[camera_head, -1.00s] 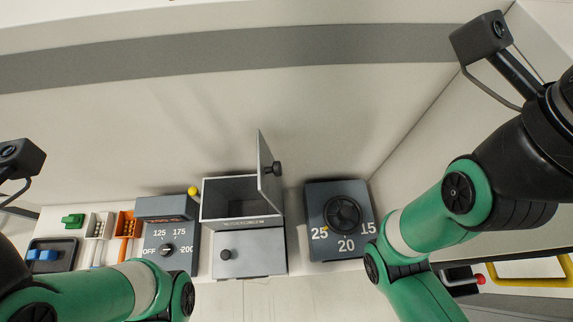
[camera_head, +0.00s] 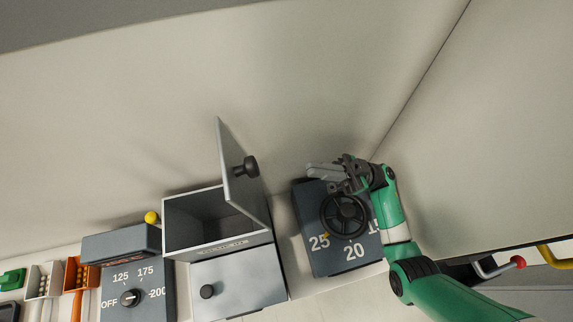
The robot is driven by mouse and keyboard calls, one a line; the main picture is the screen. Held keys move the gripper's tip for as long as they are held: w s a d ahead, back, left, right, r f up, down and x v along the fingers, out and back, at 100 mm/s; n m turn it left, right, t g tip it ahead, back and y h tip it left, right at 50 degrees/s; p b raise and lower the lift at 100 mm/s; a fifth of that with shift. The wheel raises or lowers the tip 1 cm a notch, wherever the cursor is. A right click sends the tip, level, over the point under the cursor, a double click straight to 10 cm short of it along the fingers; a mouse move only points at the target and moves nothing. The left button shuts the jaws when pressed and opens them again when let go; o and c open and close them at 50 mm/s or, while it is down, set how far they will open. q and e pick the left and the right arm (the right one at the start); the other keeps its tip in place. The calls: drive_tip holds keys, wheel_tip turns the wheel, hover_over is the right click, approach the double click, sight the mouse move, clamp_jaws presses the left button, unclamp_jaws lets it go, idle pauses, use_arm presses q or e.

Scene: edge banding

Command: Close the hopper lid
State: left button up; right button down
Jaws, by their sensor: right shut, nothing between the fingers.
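The hopper (camera_head: 205,245) is a grey box, open at the top with a dark inside. Its lid (camera_head: 236,180) stands raised on the hopper's right side, tilted a little to the left at the top. A black knob (camera_head: 245,167) sticks out from the lid's right face. My right gripper (camera_head: 312,170) is shut and empty, above the top of the dial box, to the right of the lid and apart from it. Its fingers point left toward the lid. My left gripper is not in view.
The dial box (camera_head: 325,262) with a black handwheel (camera_head: 344,216) stands right of the hopper, under my right gripper. A temperature knob panel (camera_head: 140,300) and a yellow ball knob (camera_head: 152,217) are at left. The wall behind is bare.

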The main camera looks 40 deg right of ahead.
drive_tip(key=p+x, duration=0.3)
drive_tip(key=x, duration=0.5)
drive_tip(key=shift+a+r, duration=0.25)
drive_tip(key=shift+r, duration=0.05)
drive_tip(key=shift+w+a+r, duration=0.15)
drive_tip(key=shift+a+r, duration=0.1)
drive_tip(key=shift+a, duration=0.2)
